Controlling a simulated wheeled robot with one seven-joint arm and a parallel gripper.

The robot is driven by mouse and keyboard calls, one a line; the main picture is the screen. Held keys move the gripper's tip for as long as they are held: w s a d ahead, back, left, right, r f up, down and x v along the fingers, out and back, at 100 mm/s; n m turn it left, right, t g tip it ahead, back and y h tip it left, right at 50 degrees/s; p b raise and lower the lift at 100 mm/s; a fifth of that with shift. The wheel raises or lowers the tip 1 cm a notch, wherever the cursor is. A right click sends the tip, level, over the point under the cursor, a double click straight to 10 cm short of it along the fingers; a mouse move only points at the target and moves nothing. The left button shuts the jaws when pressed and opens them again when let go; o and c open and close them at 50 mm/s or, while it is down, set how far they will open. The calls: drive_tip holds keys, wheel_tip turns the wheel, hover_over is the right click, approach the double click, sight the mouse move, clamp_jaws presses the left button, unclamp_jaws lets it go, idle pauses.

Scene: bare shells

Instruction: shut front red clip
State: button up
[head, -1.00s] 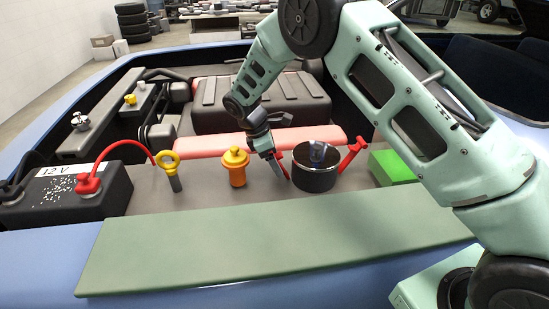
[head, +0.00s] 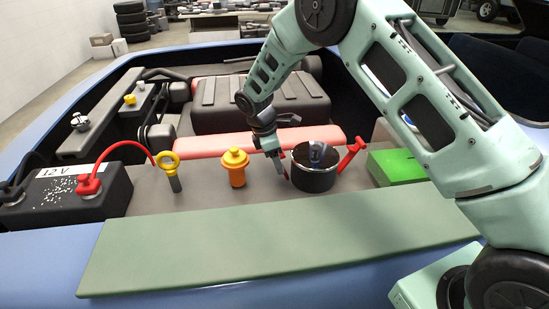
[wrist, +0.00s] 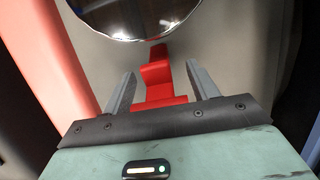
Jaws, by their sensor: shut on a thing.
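The dark round canister (head: 314,178) with a shiny lid stands on the grey ledge; its metal rim also shows at the top of the wrist view (wrist: 135,25). One red clip (wrist: 158,80) is on the canister's left side, between my fingers. In the head view it is nearly hidden, with only a thin red strip showing against the canister wall. My gripper (head: 280,167) points down at that side and is shut on this clip. A second red clip (head: 352,152) sticks out, tilted away, from the canister's right side.
An orange capped bottle (head: 235,167) and a yellow ring-topped dipstick (head: 170,170) stand to the left. A black 12 V battery (head: 68,195) is at far left. A green block (head: 396,166) lies to the right. A pink bar (head: 215,146) runs behind.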

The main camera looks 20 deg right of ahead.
drive_tip(key=d+y, duration=0.1)
drive_tip(key=d+y+p, duration=0.1)
drive_tip(key=y, duration=0.1)
drive_tip(key=shift+s+d+r+t, duration=0.2)
drive_tip(key=shift+r+t, duration=0.1)
drive_tip(key=shift+r, duration=0.1)
drive_tip(key=shift+s+d, duration=0.1)
drive_tip(key=shift+d, duration=0.4)
drive_tip(key=o, duration=1.3)
wheel_tip(320, 180, up, 17)
drive_tip(key=b, duration=0.1)
drive_tip(key=shift+a+r, duration=0.15)
drive_tip(key=shift+a, duration=0.05)
